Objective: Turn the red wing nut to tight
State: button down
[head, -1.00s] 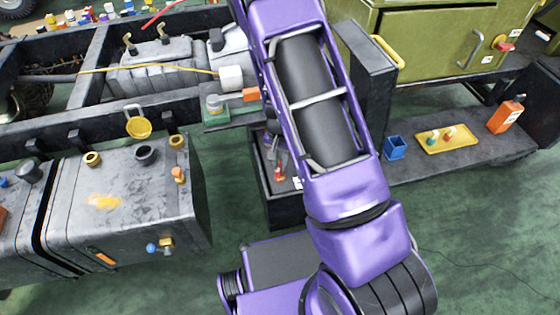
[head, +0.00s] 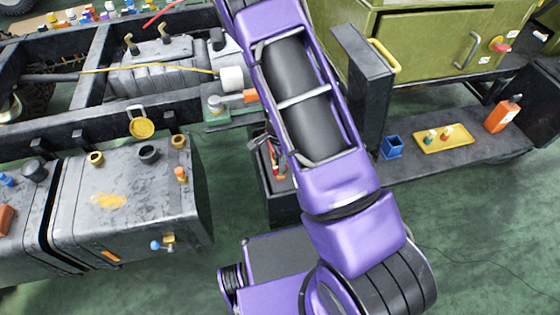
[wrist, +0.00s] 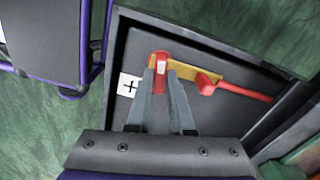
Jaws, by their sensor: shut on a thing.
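The red wing nut (wrist: 161,60) shows in the wrist view between the tips of my gripper (wrist: 163,78), at the left end of a yellow, brass-like bar. My gripper is shut on it, and the fingers hide part of it. A white label with a dark plus mark (wrist: 130,87) sits just left of it. In the head view, red parts (head: 275,162) show in the dark open box beside my purple arm, and which one is the wing nut is unclear there. The arm hides part of the box.
A red handle-like bar (wrist: 240,92) extends to the right of the yellow bar. The dark box wall (wrist: 215,38) surrounds the work area closely. In the head view, a grey tank (head: 130,205) stands left and an olive cabinet (head: 425,45) right. A yellow tray (head: 443,138) lies on the right shelf.

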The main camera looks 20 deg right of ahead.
jog(key=shift+m, duration=0.3)
jog(key=c, duration=0.8)
grip_release()
notch_tip(320, 180, up, 18)
jog(key=p, duration=0.3)
jog(key=shift+f+p, duration=0.25)
jog(key=shift+p, duration=0.05)
